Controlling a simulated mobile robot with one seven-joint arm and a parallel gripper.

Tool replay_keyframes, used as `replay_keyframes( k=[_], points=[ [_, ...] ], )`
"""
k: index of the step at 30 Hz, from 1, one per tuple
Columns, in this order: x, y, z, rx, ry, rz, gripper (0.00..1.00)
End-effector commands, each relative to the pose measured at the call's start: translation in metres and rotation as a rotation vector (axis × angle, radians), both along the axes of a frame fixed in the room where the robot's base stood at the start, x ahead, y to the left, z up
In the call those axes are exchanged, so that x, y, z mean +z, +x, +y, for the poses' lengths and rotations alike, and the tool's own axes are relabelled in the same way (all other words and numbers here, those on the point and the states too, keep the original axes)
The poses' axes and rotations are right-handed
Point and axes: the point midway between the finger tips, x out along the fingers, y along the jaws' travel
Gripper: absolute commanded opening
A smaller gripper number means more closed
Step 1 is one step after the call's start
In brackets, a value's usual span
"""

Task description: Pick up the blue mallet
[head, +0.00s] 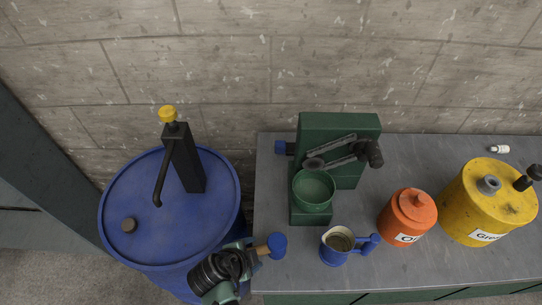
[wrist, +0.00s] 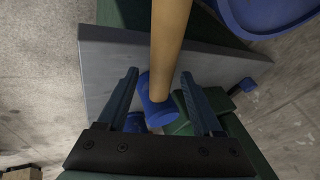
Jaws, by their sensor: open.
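The blue mallet has a blue head (head: 277,245) and a light wooden handle (head: 262,250). In the head view its head shows over the left front edge of the bench, and my gripper (head: 246,254) is just left of it, hiding part of the handle. In the wrist view the handle (wrist: 169,35) runs down from the top edge to the blue head (wrist: 156,112). My gripper (wrist: 160,74) is open, with one finger on each side of the mallet in that view. I cannot tell whether either finger touches it.
A blue drum (head: 135,195) with a black pump (head: 184,160) stands left. The grey bench (head: 345,283) carries a green machine (head: 340,125), a blue mug (head: 334,256), an orange can (head: 400,218) and a yellow can (head: 470,205). A small white item (head: 499,149) lies at the back right.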

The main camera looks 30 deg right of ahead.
Motion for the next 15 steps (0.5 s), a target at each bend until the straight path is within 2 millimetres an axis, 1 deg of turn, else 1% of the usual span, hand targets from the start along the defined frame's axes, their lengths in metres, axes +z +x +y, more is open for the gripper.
replay_keyframes(
  k=[12,14,15],
  points=[
    [-0.0018,-0.0002,0.0002,0.0,0.0,0.0,0.67],
    [-0.0017,-0.0001,0.0001,0.0,0.0,0.0,0.57],
    [-0.0017,-0.0001,0.0001,0.0,0.0,0.0,0.49]
  ],
)
